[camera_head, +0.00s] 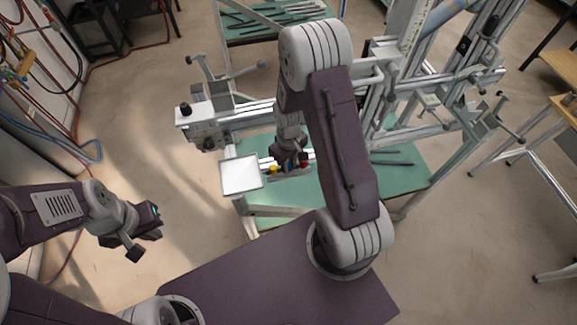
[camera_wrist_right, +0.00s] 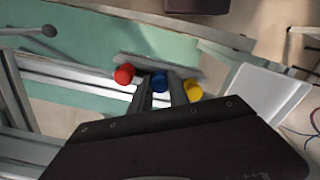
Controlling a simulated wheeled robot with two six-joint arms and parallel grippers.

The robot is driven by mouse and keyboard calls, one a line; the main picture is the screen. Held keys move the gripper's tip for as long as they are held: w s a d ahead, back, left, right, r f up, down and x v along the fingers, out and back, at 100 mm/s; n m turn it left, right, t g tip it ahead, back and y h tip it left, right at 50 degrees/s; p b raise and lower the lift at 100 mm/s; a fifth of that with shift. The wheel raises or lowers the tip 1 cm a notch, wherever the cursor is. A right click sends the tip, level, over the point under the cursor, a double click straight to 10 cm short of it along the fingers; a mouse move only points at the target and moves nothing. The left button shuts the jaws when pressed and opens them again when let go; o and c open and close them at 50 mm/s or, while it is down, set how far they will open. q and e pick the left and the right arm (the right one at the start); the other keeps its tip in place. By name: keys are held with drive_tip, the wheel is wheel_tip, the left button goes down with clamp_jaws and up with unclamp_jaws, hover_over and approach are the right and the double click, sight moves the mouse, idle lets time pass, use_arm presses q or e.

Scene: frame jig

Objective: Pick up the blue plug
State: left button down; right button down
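The blue plug (camera_wrist_right: 159,82) shows in the right wrist view, in line between a red plug (camera_wrist_right: 124,74) and a yellow plug (camera_wrist_right: 193,89). My right gripper (camera_wrist_right: 161,86) has one finger on each side of the blue plug. Both fingers look very close to it, and I cannot tell whether they touch it. In the head view my right gripper (camera_head: 290,160) points down between the yellow plug (camera_head: 273,170) and the red plug (camera_head: 304,163), and hides the blue plug. My left gripper (camera_head: 148,233) is open and empty, over the floor at the left.
The plugs are at a grey bar (camera_wrist_right: 205,74) by the green table (camera_head: 300,190). A white square tray (camera_head: 241,175) stands just left of them. A metal frame jig (camera_head: 250,118) rises behind and to the right. Open floor lies at the left.

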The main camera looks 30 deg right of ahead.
drive_tip(key=shift+w+r, duration=0.15)
drive_tip(key=shift+r, duration=0.2)
wheel_tip(320, 180, up, 9)
drive_tip(key=shift+r, duration=0.15)
drive_tip(key=shift+a, duration=0.1)
